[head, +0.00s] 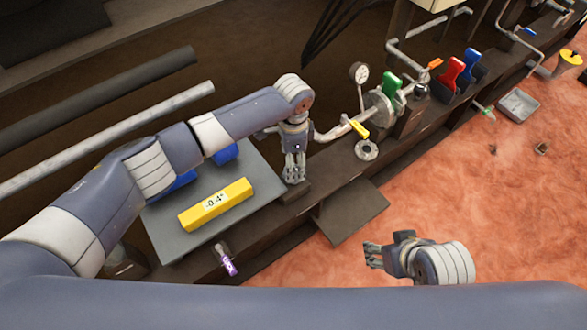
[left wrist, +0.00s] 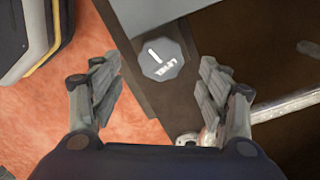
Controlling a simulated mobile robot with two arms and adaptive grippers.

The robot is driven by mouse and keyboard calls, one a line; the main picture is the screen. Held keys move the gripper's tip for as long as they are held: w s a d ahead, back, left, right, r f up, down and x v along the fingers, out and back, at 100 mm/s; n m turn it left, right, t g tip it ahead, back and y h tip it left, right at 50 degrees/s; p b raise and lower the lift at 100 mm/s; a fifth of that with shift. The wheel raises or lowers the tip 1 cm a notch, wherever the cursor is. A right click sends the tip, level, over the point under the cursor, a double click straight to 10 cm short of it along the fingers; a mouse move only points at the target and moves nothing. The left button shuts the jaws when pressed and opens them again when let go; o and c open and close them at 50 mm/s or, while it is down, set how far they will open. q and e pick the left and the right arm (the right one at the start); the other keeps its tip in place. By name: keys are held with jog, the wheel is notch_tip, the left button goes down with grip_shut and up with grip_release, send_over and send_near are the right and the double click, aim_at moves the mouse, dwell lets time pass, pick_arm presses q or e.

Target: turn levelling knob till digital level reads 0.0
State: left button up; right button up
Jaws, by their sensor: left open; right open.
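The yellow digital level (head: 216,204) lies on a grey plate (head: 180,227) and its display appears to read -0.4°. The levelling knob (left wrist: 161,59) shows in the left wrist view as a grey, many-sided knob with a white line and lettering, on a dark brown beam. My left gripper (head: 294,179) points down beside the plate's right edge; it also shows in the left wrist view (left wrist: 160,88), open, with the knob ahead between its fingers. I cannot tell if they touch it. The knob is hidden in the head view. My right gripper (head: 370,255) is open and empty over the orange floor.
A purple-labelled part (head: 227,262) sits in front of the plate. Right along the brown bench are a gauge (head: 359,73), a yellow-handled valve (head: 358,129), and green (head: 391,85), red (head: 450,75) and blue (head: 469,66) parts.

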pick_arm(q)
notch_tip(320, 180, down, 5)
jog(key=shift+r+b, duration=0.2)
jog(key=shift+b, duration=0.5)
jog(key=shift+f, duration=0.15)
pick_arm(e)
jog(key=w+a+r+t, duration=0.1)
jog(key=w+r+t, duration=0.1)
jog(key=w, duration=0.2)
jog(key=w+a+r+t+y, duration=0.1)
jog(key=w+a+r+t, duration=0.1)
jog(key=w, duration=0.3)
jog(key=shift+t, duration=0.4)
pick_arm(q)
jog(key=c, duration=1.1)
pick_arm(e)
jog(key=shift+s+d, duration=0.1)
